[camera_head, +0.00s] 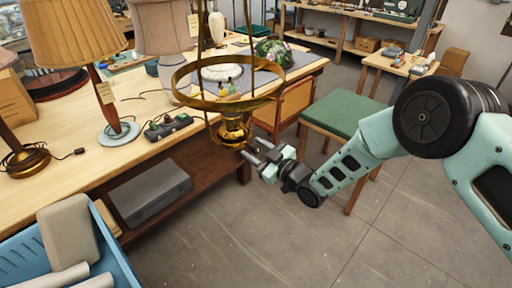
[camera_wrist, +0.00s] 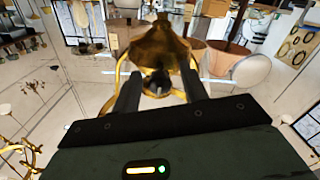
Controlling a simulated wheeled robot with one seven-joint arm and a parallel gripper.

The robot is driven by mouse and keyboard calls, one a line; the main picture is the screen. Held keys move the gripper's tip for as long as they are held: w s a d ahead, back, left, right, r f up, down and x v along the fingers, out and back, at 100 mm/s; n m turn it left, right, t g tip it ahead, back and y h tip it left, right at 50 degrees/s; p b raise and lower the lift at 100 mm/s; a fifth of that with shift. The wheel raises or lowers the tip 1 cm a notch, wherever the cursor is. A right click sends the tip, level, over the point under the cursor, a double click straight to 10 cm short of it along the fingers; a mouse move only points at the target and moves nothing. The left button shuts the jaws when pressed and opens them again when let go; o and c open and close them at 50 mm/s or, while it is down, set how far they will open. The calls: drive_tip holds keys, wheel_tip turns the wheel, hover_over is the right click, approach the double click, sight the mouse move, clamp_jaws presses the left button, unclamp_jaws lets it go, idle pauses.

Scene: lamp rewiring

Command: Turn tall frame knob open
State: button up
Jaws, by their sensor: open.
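The tall brass frame (camera_head: 182,82) hangs over the bench side, with a wide ring and a brass burner body (camera_head: 233,128) at its bottom. My gripper (camera_head: 252,156) is just below and right of that body. In the wrist view, my gripper's two dark fingers (camera_wrist: 160,84) are apart, on either side of the lower end of the brass body (camera_wrist: 160,45). A small dark round part, perhaps the knob (camera_wrist: 157,80), shows between the fingers inside a brass loop. I cannot tell whether the fingers touch it or which way the knob is turned.
A wooden bench (camera_head: 62,190) with shaded lamps (camera_head: 75,35) stands left of the frame. A green-topped stool (camera_head: 345,114) stands behind my arm. A blue crate (camera_head: 120,262) is at the lower left. The floor (camera_head: 290,240) at front is clear.

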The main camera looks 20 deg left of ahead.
clamp_jaws()
